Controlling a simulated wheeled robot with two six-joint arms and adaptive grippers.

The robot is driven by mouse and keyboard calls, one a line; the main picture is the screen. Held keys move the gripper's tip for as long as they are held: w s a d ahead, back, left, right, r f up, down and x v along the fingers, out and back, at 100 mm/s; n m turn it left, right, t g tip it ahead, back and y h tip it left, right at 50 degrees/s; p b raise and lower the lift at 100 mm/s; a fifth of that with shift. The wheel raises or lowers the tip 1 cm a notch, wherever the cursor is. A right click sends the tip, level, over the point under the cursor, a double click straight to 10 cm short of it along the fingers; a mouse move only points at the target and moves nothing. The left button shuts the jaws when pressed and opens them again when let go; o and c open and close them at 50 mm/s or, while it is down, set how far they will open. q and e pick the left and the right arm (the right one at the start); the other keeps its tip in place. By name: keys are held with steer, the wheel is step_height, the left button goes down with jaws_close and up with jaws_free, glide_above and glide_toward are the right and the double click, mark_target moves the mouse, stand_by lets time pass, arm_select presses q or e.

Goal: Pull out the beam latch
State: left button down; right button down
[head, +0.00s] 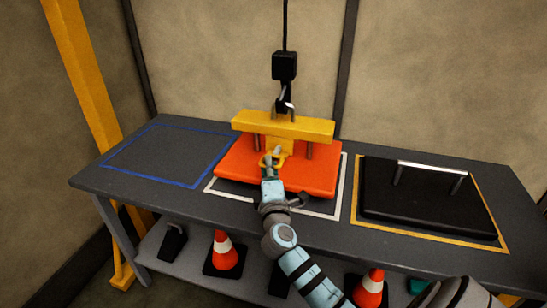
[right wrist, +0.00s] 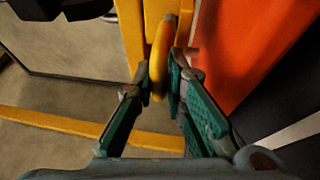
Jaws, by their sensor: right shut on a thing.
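The yellow beam (head: 283,126) stands on posts over the orange plate (head: 305,176) on the table. A black hoist hook (head: 284,100) hangs at the beam's middle. The yellow latch (head: 273,158), a ring-like handle, is below the beam at its front. My right gripper (head: 272,163) reaches it from the front. In the right wrist view, my right gripper (right wrist: 162,88) is shut on the curved yellow latch handle (right wrist: 159,55), with a finger on each side. The orange plate (right wrist: 240,50) is to the right there. My left gripper is not in view.
A black plate with a metal handle (head: 430,198) lies in the yellow-outlined area at right. The blue-outlined area (head: 168,155) at left is empty. A yellow post (head: 85,75) stands left of the table. Traffic cones (head: 226,252) are on the lower shelf.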

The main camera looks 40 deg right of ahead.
steer(key=s+a, duration=0.2)
steer(key=a, duration=0.1)
steer(key=shift+s+a, duration=0.15)
steer(key=shift+a, duration=0.05)
steer(key=c, duration=1.9)
jaws_free()
steer(key=shift+o, duration=1.2)
steer(key=shift+a+r, duration=0.1)
steer(key=shift+a, duration=0.05)
steer(key=shift+s, duration=0.1)
